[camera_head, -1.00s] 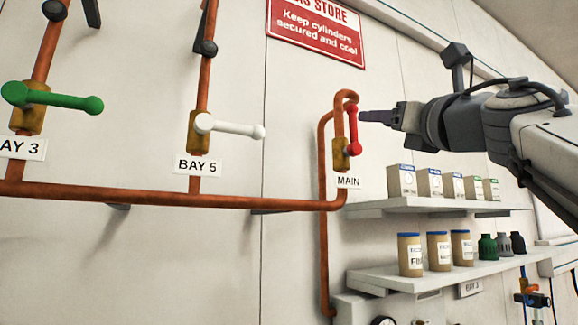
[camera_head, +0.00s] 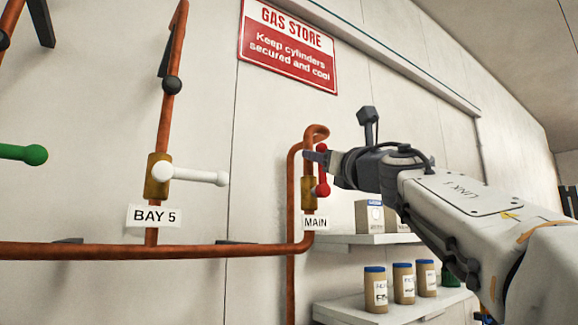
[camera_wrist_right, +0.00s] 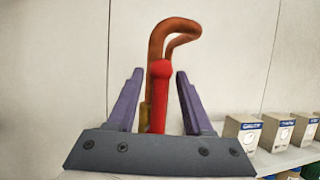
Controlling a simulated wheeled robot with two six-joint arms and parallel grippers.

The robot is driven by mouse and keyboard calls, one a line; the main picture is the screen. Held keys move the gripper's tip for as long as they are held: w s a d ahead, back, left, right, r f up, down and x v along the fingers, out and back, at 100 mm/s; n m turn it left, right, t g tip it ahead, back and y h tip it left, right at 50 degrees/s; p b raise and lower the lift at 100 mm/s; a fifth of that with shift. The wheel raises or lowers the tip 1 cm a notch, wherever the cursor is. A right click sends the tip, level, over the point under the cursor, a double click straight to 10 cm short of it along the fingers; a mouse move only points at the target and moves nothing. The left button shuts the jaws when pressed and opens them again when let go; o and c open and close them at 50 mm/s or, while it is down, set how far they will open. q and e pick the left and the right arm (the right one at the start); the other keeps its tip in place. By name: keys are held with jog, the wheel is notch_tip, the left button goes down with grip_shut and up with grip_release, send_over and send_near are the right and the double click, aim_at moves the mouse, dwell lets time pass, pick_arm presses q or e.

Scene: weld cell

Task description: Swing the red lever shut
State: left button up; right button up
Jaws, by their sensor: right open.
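The red lever (camera_head: 322,183) is on the brass MAIN valve (camera_head: 308,195) and points up along the copper pipe. My right gripper (camera_head: 310,156) comes in from the right at the lever's upper part and hides some of it. In the right wrist view the red lever (camera_wrist_right: 159,100) stands between the two purple fingers of my open right gripper (camera_wrist_right: 158,74). A gap shows on each side of the lever, so neither finger seems to touch it. My left gripper is not in view.
The looped copper pipe (camera_wrist_right: 172,32) rises just behind the lever. The BAY 5 valve with a white lever (camera_head: 200,176) is to the left. Shelves (camera_head: 350,239) with boxes and jars (camera_head: 375,290) are below right. The wall between BAY 5 and MAIN is bare.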

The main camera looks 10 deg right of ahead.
grip_shut()
